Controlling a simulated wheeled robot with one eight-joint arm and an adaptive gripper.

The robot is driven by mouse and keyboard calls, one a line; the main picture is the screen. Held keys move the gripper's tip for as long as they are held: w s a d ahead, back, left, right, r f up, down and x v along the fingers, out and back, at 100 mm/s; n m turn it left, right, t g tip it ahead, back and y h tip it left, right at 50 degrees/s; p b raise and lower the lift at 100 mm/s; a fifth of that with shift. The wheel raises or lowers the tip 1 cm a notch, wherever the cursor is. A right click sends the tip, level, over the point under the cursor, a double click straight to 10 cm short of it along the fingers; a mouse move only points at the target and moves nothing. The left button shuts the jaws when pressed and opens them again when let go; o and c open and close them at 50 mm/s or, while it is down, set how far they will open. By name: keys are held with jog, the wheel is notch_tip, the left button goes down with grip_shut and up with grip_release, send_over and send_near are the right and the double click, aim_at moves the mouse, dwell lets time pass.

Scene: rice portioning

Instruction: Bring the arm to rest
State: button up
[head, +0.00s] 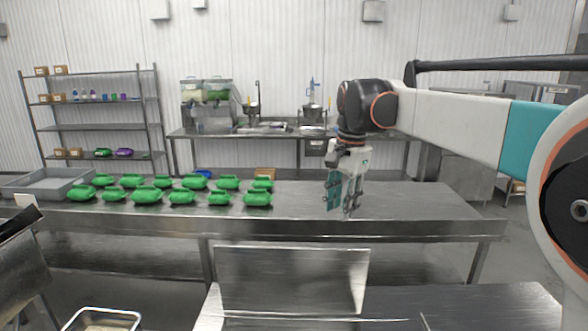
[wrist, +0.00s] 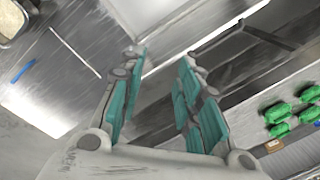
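My gripper (head: 343,194) hangs from the arm, fingers pointing down, in front of the right part of the long steel table (head: 420,203) in the head view. In the wrist view its two teal-padded fingers (wrist: 161,95) stand apart with nothing between them. The gripper is open and empty. The arm reaches in from the right side of the head view.
Several green packs (head: 147,194) lie in rows on the table's left half, beside a grey tray (head: 48,184). A nearer steel surface (head: 290,280) with an upright panel is below. A rice container (head: 102,320) shows at bottom left. The table's right end is clear.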

jog(key=s+d+f+n+t+b, duration=0.2)
jog(key=s+d+f+n, duration=0.1)
jog(key=s, duration=0.5)
jog(key=s+d+f+n+t+b, duration=0.1)
jog(key=s+d+f+n+b, duration=0.15)
jog(key=s, duration=0.55)
jog(key=s+d+f+n+t+b, duration=0.2)
jog(key=s+d+f+n+t, duration=0.1)
jog(key=s+f, duration=1)
jog(key=shift+s+d+f+n+t+h, duration=0.2)
jog(key=shift+s+f+n+t+h, duration=0.1)
jog(key=shift+f+n+h, duration=0.25)
